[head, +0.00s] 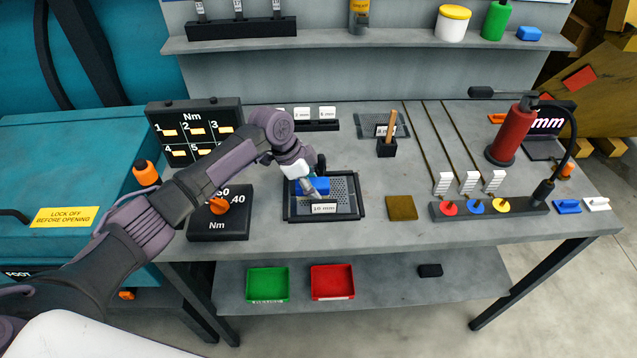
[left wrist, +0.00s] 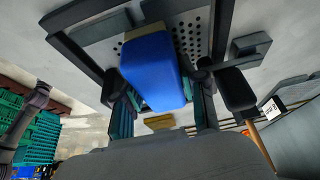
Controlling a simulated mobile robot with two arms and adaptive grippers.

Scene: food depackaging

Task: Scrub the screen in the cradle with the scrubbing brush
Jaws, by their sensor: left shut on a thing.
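A perforated grey screen (head: 343,188) labelled 10 mm lies flat in a black-framed cradle (head: 361,210) in the middle of the bench. My left gripper (head: 308,186) is over the screen, shut on the blue scrubbing brush (head: 320,186). In the left wrist view the blue brush body (left wrist: 152,72) sits between the fingers, with a tan bristle edge close against the perforated screen (left wrist: 192,36). Whether the bristles touch the screen is hard to tell. The gripper and arm hide the screen's left part in the head view. My right gripper is not in view.
A brown pad (head: 401,208) lies right of the cradle. Behind are a second screen (head: 372,122) and a black holder (head: 387,150) with a wooden handle. A dial box (head: 222,228) stands to the left. A red bottle (head: 511,135) stands at the right.

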